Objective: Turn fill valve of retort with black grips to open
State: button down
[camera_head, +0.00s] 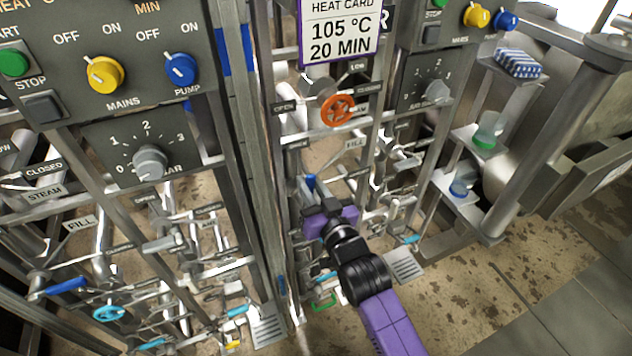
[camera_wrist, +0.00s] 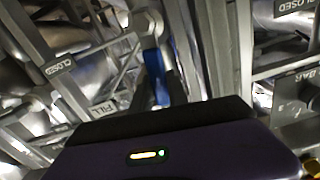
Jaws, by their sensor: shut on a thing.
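A blue lever handle (camera_head: 310,181) shows just beyond my gripper (camera_head: 318,202) on the right-hand retort's pipework. My gripper is shut on this lever, which I take as the fill valve. In the wrist view the blue lever (camera_wrist: 154,74) stands upright in the picture, with dark fingers (camera_wrist: 160,92) at its lower end. A FILL plate (camera_wrist: 103,108) hangs left of it there, and a FILL plate (camera_head: 355,143) also shows in the head view. My purple gripper body hides the lever's lower part. I cannot make out the black grips.
An orange handwheel (camera_head: 338,110) sits above the lever. A steel post (camera_head: 253,150) divides the two sets of crowded pipes. Shelves with cups (camera_head: 463,185) stand at right.

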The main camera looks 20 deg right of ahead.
jog(key=shift+a+n, duration=0.6)
jog(key=shift+n, duration=0.2)
jog(key=c, duration=1.3)
grip_release()
jog(key=s+b, duration=0.1)
jog(key=s, duration=0.7)
jog(key=shift+w, duration=0.1)
